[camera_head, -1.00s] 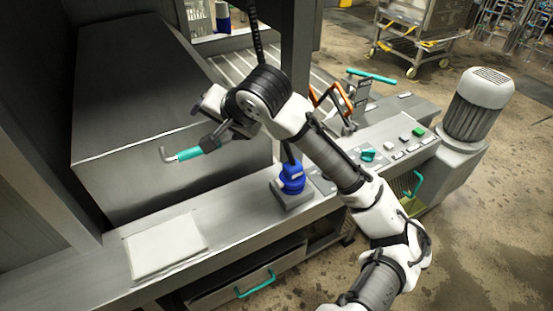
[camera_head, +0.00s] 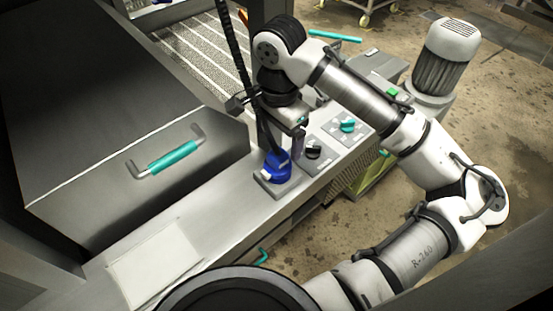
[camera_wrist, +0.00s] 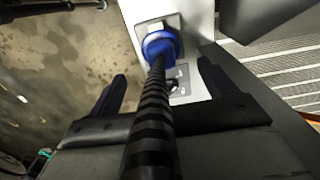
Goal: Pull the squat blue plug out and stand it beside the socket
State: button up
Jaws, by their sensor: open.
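The squat blue plug (camera_head: 277,166) sits in its grey socket (camera_head: 268,188) on the steel ledge. A black ribbed cable rises from it. In the wrist view the blue plug (camera_wrist: 160,46) is at the top middle, and the cable runs from it down toward the camera. My gripper (camera_wrist: 163,88) is open, with its two dark fingers apart on either side of the cable and short of the plug. In the head view my gripper (camera_head: 283,128) points down just above and behind the plug; its fingertips are partly hidden.
A control panel with a teal knob (camera_head: 347,125) and a black knob (camera_head: 313,150) lies right of the socket. A white sheet (camera_head: 157,263) lies on the ledge at lower left. A large steel box with a teal handle (camera_head: 172,158) stands left. The ledge left of the socket is clear.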

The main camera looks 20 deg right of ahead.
aim_at(278, 153)
jog(key=shift+f, duration=0.15)
notch_tip(278, 153, down, 9)
jog(key=b, duration=0.7)
jog(key=shift+w, duration=0.1)
jog(key=shift+p, duration=0.6)
dwell(0.7)
jog(key=c, duration=1.3)
jog(key=shift+r+p, duration=3.15)
jog(key=shift+p, duration=0.05)
